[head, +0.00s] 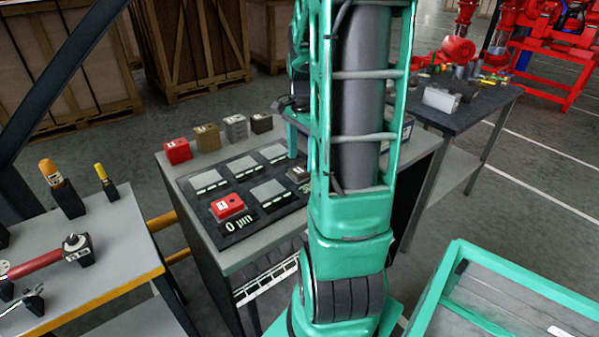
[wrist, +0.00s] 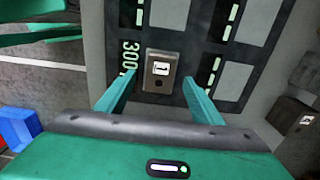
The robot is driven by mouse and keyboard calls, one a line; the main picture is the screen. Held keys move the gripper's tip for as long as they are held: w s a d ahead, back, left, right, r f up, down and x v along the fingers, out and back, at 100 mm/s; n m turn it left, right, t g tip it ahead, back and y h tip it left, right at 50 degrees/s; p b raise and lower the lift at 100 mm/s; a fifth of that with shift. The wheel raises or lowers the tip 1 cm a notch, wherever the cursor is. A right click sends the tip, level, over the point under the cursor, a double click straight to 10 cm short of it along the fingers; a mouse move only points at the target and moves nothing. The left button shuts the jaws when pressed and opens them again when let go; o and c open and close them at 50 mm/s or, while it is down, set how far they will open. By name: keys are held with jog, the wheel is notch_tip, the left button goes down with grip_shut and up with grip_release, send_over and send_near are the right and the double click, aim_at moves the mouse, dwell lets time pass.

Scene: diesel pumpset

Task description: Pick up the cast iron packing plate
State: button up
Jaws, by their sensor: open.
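My gripper (wrist: 159,77) is open, with one finger on each side of this block; contact is not visible. A dark brown block (head: 261,123) stands in the back row on the cabinet, and dark blocks (wrist: 304,118) show at the right of the wrist view.
The dark board (head: 206,187) has several pale pads and a red block (head: 228,207) at "0 µm". Red (head: 177,151), tan (head: 207,138) and grey (head: 236,128) blocks stand behind it. A tool bench (head: 110,265) is at left, a green-framed tray (head: 450,270) at lower right.

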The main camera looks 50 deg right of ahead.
aim_at(302, 168)
notch_tip(302, 168, down, 3)
jog(key=shift+d+f, duration=0.15)
jog(key=c, duration=1.5)
notch_tip(302, 168, up, 4)
jog(key=shift+w+r, duration=0.1)
jog(key=shift+r, duration=0.15)
jog(key=a+r, duration=0.2)
jog(key=a, duration=0.2)
jog(key=a+r, duration=0.2)
jog(key=a, duration=0.1)
jog(key=a+r, duration=0.2)
jog(key=a, duration=0.2)
jog(key=shift+w+a+r, duration=0.3)
jog(key=shift+a, duration=0.05)
